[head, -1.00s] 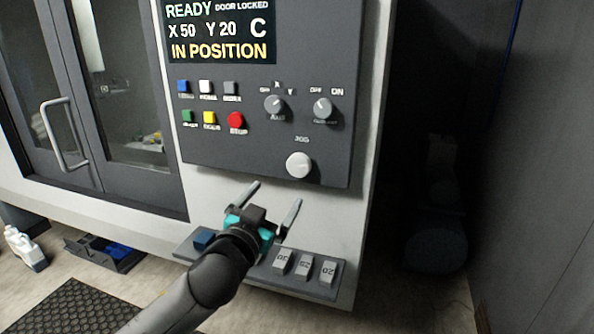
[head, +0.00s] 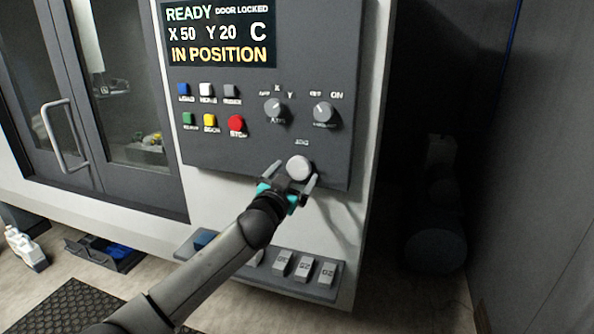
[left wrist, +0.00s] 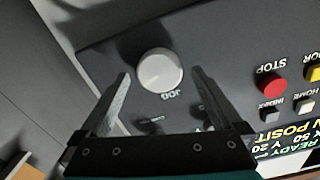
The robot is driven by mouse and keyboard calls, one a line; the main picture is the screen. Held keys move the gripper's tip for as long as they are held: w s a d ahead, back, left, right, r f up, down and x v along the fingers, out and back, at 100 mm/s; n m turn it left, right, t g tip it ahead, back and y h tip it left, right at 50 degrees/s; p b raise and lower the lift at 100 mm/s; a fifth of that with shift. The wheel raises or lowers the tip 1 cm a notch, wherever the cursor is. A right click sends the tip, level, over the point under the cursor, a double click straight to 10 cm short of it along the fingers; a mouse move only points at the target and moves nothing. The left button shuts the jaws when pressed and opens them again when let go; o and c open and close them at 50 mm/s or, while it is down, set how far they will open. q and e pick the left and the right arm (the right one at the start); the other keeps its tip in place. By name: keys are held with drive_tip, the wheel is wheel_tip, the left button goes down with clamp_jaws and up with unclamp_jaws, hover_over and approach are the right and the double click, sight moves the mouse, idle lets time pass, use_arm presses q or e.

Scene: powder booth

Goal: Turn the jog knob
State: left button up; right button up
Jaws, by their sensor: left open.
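The jog knob (head: 299,168) is a round white knob low on the dark control panel (head: 335,150). My left gripper (head: 293,174) is open in front of it, with one finger to the lower left of the knob and the other to its lower right. In the left wrist view the jog knob (left wrist: 160,70) sits beyond the fingertips, about midway between the two fingers (left wrist: 157,80). Whether the fingers touch the knob cannot be told. My right gripper is out of view.
Above the knob are the axis knob (head: 274,109), another grey knob (head: 323,112) and a red stop button (head: 236,123). The screen (head: 220,35) reads READY, IN POSITION. Below, a shelf (head: 325,291) holds several numbered blocks. The machine door (head: 120,90) is shut.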

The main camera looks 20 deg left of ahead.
use_arm(q)
drive_tip(key=shift+w, duration=1.15)
drive_tip(key=c, duration=1.3)
drive_tip(key=shift+m, duration=0.3)
